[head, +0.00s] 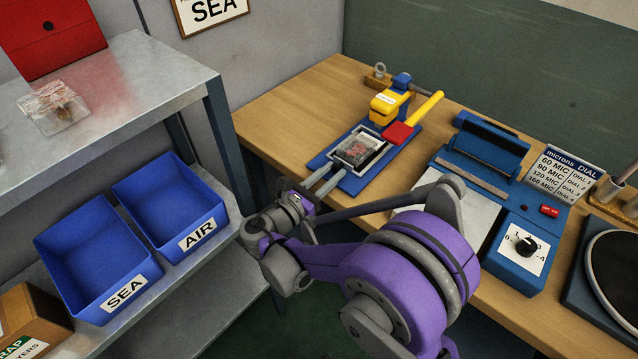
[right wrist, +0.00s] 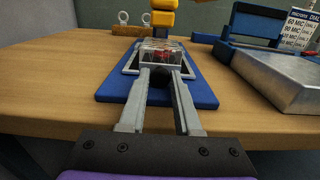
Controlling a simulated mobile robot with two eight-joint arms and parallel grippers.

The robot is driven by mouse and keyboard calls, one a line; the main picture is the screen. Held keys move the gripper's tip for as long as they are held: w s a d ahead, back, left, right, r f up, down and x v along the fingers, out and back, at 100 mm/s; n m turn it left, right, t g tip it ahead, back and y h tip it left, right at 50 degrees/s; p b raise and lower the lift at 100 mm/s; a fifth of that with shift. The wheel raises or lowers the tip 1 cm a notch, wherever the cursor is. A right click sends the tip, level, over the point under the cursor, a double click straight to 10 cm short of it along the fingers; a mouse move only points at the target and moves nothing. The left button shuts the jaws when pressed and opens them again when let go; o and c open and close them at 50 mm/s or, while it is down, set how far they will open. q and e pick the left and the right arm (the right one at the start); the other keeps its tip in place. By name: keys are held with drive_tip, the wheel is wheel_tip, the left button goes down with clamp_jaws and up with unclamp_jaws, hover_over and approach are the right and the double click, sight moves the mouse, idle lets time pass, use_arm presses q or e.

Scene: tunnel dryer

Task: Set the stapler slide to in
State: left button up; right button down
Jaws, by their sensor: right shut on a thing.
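The stapler (head: 390,104) has a yellow body on a long blue base, with a red and yellow lever at its right; it also shows in the right wrist view (right wrist: 163,18). The stapler slide (head: 337,151) is a silver frame on the near half of the base, in front of the yellow body. A clear pack with reddish contents (head: 361,147) sits in it. My right gripper (head: 334,178) reaches in from the near side, shut at the slide's near end (right wrist: 168,73). The fingertips hide exactly what they grip. My left gripper is not in view.
A blue sealer (head: 488,150) with a dial box (head: 525,249) stands right of the stapler. A dark round plate (head: 615,270) is at the far right. Blue SEA (head: 52,238) and AIR (head: 130,187) bins sit on the left shelf. The bench left of the stapler is clear.

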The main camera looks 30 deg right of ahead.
drive_tip(key=x, duration=0.3)
drive_tip(key=shift+d, duration=0.1)
drive_tip(key=shift+r, duration=0.1)
drive_tip(key=c, duration=0.9)
unclamp_jaws()
drive_tip(key=shift+o, duration=1.4)
drive_tip(key=shift+w+d, duration=0.1)
drive_tip(key=shift+d, duration=0.05)
drive_tip(key=v, duration=1.1)
